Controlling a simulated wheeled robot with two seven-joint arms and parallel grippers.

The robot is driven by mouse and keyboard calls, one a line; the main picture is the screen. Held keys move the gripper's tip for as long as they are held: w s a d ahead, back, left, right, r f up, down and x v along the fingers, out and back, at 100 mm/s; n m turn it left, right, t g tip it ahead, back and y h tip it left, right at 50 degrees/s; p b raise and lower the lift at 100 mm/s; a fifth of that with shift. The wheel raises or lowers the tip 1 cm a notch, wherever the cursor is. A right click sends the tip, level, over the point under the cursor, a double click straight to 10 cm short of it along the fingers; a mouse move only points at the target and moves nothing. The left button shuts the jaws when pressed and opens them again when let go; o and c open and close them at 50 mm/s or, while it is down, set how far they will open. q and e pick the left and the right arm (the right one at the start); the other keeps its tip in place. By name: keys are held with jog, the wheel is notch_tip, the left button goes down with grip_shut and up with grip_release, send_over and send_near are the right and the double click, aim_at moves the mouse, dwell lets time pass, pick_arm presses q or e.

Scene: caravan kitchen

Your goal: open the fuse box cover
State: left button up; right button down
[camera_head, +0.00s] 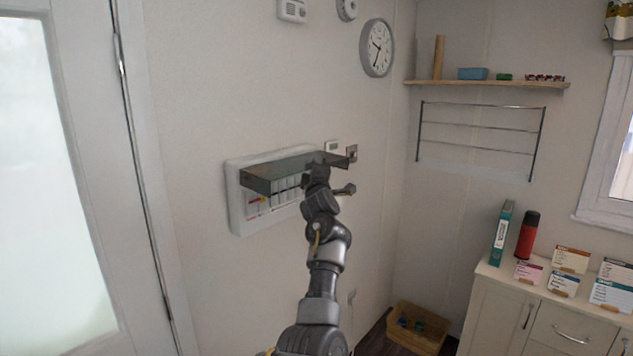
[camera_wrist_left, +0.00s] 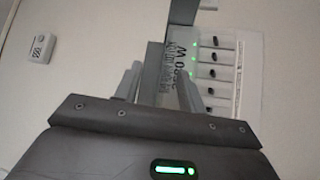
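The fuse box (camera_head: 237,205) is a white box on the wall left of centre in the head view. Its dark translucent cover (camera_head: 280,172) is swung up and stands out from the wall, with the row of switches showing below it. My left gripper (camera_head: 318,168) is at the right part of the cover, partly hiding it. In the left wrist view, the fingers of my left gripper (camera_wrist_left: 158,88) are apart, with the cover's grey edge (camera_wrist_left: 152,70) showing between them. Contact cannot be told. The switches (camera_wrist_left: 212,72) show to the right. My right gripper is not in view.
A thermostat-like unit (camera_head: 332,146) and a wall switch (camera_head: 352,153) are right of the fuse box. A door (camera_head: 55,180) is at the left. A cabinet (camera_head: 505,295) with a binder, flask and cards stands at the right. A crate (camera_head: 400,335) sits on the floor.

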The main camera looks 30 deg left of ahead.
pick_arm(q)
jog(key=b+v, duration=0.4)
jog(key=v, duration=0.5)
jog(key=shift+s+d, duration=0.2)
jog(key=shift+s, duration=0.1)
jog(key=shift+r, duration=0.1)
